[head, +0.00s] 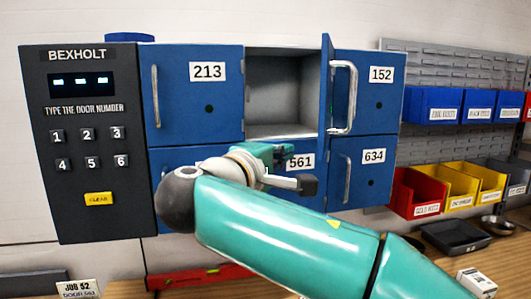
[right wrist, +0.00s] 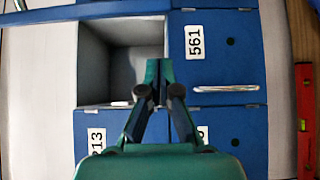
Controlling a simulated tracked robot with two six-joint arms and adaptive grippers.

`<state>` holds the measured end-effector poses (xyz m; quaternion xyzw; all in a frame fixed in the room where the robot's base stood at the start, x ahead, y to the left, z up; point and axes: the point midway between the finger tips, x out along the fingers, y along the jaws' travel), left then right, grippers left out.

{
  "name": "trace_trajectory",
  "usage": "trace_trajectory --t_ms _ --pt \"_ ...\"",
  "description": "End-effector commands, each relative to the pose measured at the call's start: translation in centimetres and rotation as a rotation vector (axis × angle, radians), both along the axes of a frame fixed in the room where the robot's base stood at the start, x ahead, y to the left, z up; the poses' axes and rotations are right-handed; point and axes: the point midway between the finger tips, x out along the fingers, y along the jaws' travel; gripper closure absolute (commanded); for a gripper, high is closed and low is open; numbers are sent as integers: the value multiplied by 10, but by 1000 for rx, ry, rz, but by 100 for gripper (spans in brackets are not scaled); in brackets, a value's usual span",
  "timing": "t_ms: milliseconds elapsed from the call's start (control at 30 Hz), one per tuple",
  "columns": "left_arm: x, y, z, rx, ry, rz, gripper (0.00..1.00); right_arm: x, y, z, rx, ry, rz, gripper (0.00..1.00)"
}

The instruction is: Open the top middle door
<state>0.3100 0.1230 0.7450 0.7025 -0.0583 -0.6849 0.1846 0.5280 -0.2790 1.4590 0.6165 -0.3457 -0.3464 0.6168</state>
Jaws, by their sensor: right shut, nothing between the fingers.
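The top middle door (head: 327,85) of the blue locker stands swung out, seen nearly edge-on, at the right side of its compartment. Its silver handle (head: 346,97) shows in front of door 152. The top middle compartment (head: 282,85) is exposed and looks empty; its grey inside also shows in the right wrist view (right wrist: 105,60). My right gripper (head: 284,154) is at the lower edge of that compartment, above the 561 label, apart from the open door's handle. In the right wrist view my gripper (right wrist: 158,70) is shut and empty, its fingertips over the opening. My left gripper is not in view.
Doors 213 (head: 205,95), 152 (head: 375,90), 561 (right wrist: 215,50) and 634 (head: 362,170) are closed. A keypad panel (head: 85,220) stands at the left. Colored bins (head: 415,195) and a dark tray (head: 455,237) are at the right. A red level (head: 205,277) lies below the locker.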

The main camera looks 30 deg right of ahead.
Motion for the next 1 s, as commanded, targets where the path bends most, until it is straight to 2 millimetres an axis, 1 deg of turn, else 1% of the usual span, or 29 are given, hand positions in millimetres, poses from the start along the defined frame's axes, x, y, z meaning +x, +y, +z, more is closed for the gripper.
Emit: trace_trajectory --t_ms 33,233,400,700,767,867,1000 --pt "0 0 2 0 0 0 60 -9 -7 2 1 -2 0 100" --pt "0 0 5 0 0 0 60 -25 -22 1 1 -1 1 100" --pt "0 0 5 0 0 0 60 -29 -26 0 0 0 0 100" --pt "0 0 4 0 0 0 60 -30 -27 0 1 -1 0 100" --pt "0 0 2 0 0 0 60 -31 -28 -1 1 -2 5 100" --pt "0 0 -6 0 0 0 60 -37 -34 -2 4 -3 34 100" --pt "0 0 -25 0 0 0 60 -52 -48 -5 7 -5 112 100"
